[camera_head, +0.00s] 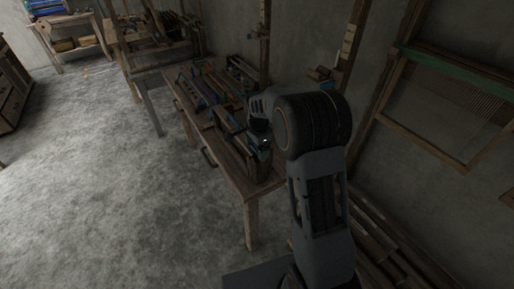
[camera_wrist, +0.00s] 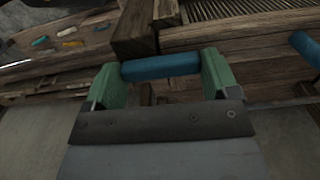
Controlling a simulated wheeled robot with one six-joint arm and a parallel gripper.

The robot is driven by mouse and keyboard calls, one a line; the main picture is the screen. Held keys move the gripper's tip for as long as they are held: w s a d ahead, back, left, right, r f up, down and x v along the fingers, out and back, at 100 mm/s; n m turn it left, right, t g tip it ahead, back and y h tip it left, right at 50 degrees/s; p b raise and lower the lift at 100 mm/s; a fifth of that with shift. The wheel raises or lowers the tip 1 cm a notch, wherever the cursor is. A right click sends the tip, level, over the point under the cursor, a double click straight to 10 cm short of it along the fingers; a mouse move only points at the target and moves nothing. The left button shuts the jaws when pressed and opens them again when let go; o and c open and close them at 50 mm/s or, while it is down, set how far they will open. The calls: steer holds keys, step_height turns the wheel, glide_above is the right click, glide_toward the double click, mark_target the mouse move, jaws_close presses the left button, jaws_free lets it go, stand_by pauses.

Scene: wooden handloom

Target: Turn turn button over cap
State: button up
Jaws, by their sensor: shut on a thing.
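In the wrist view my gripper (camera_wrist: 163,76) has its two green fingers shut on the ends of a blue, rounded bar, which I take to be the turn button (camera_wrist: 160,66). The bar lies crosswise in front of a wooden block (camera_wrist: 134,30) and a brown wooden beam (camera_wrist: 235,38), which may be the cap. I cannot tell which part is the cap or whether the bar overlaps it. In the head view my gripper (camera_head: 263,143) is small and dark at the near end of the wooden bench, and the bar cannot be made out.
A second blue piece (camera_wrist: 305,47) sits on the beam at the wrist view's right edge. A slatted comb (camera_wrist: 245,10) lies behind. The wooden bench (camera_head: 238,172) carries several long parts. A frame (camera_head: 440,95) leans on the right wall. The concrete floor (camera_head: 110,190) at left is clear.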

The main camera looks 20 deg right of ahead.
steer(key=shift+r, duration=0.1)
steer(key=o, duration=0.8)
steer(key=shift+d, duration=0.1)
step_height(320, 180, up, 14)
steer(key=shift+s+d, duration=0.1)
stand_by(0.4)
